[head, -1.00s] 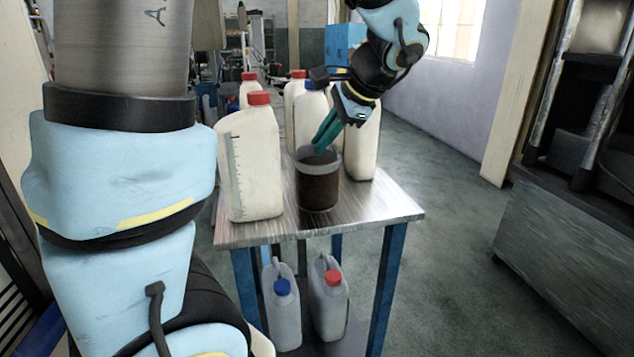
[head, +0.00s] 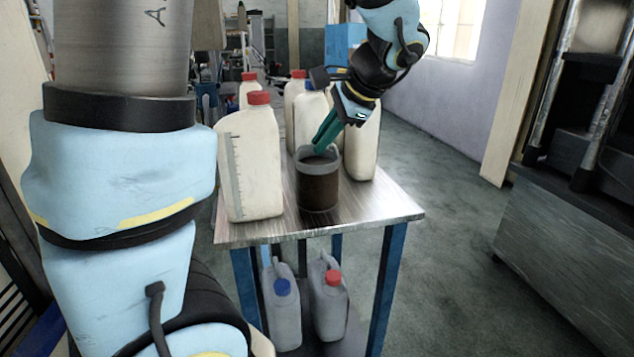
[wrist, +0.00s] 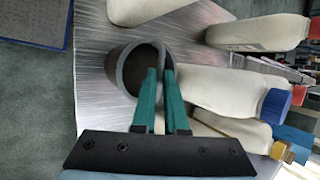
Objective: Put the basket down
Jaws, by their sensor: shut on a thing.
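The basket (head: 318,188) is a dark brown round container with a grey rim. It stands upright on the metal-topped table (head: 385,205), or very close above it; I cannot tell whether its base touches. My gripper (head: 322,146) comes down from the upper right with green fingers shut on the basket's far rim. In the wrist view the basket (wrist: 126,72) shows its open mouth, with the green fingers (wrist: 159,75) pinching the rim wall. The basket's underside is hidden.
A white jug with a red cap (head: 250,165) stands left of the basket. Several more jugs crowd behind and right of it, including one (head: 363,140) beside my gripper. The table's front right corner is clear. Two jugs (head: 327,300) sit on the lower shelf.

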